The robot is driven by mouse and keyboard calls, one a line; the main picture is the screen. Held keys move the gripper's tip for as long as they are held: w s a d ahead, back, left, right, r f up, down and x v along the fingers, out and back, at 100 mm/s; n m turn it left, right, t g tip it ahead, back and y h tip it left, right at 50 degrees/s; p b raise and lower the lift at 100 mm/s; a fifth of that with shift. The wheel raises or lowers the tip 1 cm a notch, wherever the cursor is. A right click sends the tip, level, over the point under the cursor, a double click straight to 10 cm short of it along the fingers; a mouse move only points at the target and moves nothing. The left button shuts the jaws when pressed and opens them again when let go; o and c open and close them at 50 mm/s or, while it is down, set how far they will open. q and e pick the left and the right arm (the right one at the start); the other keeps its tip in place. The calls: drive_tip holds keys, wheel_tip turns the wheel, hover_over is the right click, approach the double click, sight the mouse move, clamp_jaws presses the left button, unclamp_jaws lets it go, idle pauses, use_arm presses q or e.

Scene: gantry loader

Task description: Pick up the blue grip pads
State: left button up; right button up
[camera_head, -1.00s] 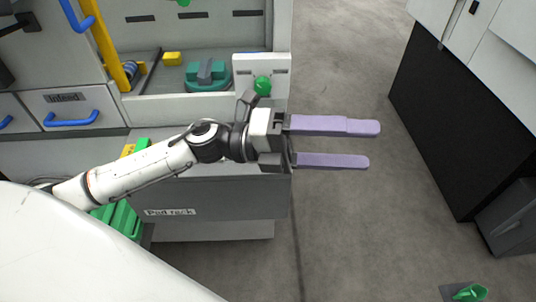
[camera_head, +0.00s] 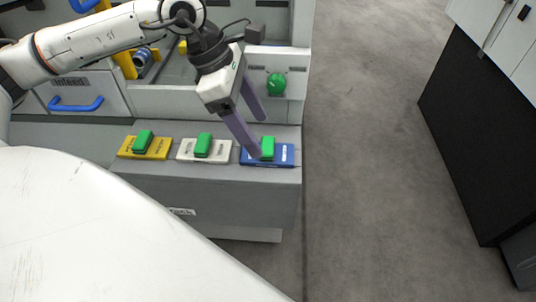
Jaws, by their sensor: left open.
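The blue grip pads (camera_head: 283,161) lie at the right end of the pad rack (camera_head: 240,202), a blue plate with a green block (camera_head: 268,147) on top. My left gripper (camera_head: 258,136) is open and empty, with its purple fingers pointing down. One fingertip is just left of the green block, in front of the blue plate's back part; I cannot tell if it touches. The other finger is farther back and higher. My right gripper is not in view.
A white plate (camera_head: 186,154) and a yellow plate (camera_head: 128,150), each with a green block, lie to the left on the rack. A green knob (camera_head: 276,85) is on the panel behind. Open floor (camera_head: 370,170) lies to the right.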

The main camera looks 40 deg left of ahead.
sight(265, 144)
use_arm(q)
drive_tip(key=x, duration=0.4)
drive_tip(key=shift+w+a+f+p, duration=0.1)
drive_tip(key=shift+f+p, duration=0.05)
drive_tip(key=shift+p, duration=0.25)
drive_tip(key=shift+w+d+f, duration=0.1)
drive_tip(key=shift+d+f, duration=0.1)
drive_tip(key=shift+f, duration=0.4)
drive_tip(key=shift+r, duration=0.1)
clamp_jaws()
wheel_tip(265, 144, up, 28)
drive_tip(key=p, duration=0.1)
